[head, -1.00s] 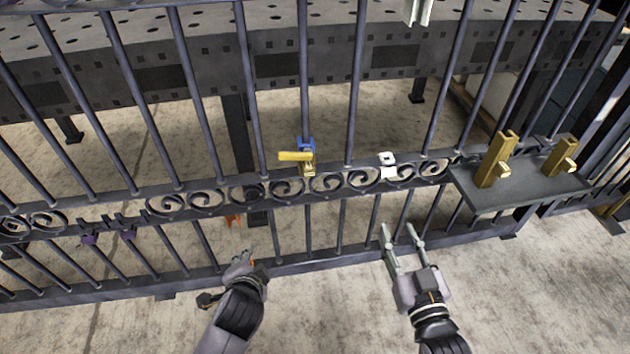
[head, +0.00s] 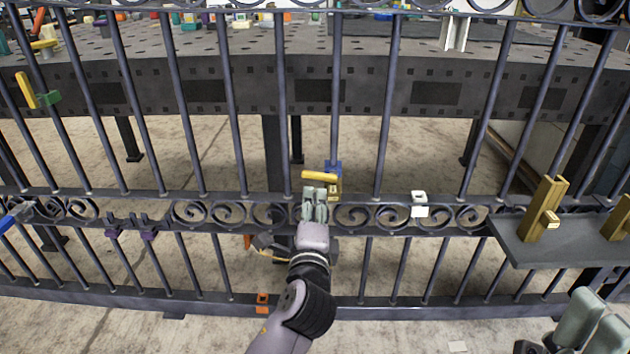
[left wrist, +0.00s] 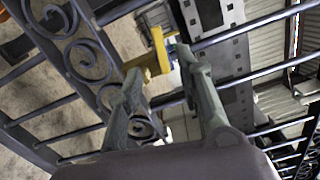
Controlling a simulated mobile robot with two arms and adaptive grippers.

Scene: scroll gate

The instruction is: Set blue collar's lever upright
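The blue collar (head: 334,167) sits on a vertical bar of the gate, just above the scroll band. Its yellow lever (head: 320,175) lies about level and points left. My left gripper (head: 314,204) is just below and in front of the lever. In the left wrist view my left gripper (left wrist: 163,75) has its fingers apart, with the yellow lever (left wrist: 158,50) beyond and between the tips. A bit of the blue collar (left wrist: 176,50) shows behind a finger. I cannot tell whether the fingers touch the lever. My right gripper (head: 594,323) is open at the lower right, empty and away from the gate.
A green collar (head: 48,98) with a raised yellow lever is on a bar at the left. A white piece (head: 419,203) sits on the scroll band. A dark shelf (head: 550,245) with brass blocks (head: 545,208) juts out at the right. A perforated table (head: 200,85) stands behind the gate.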

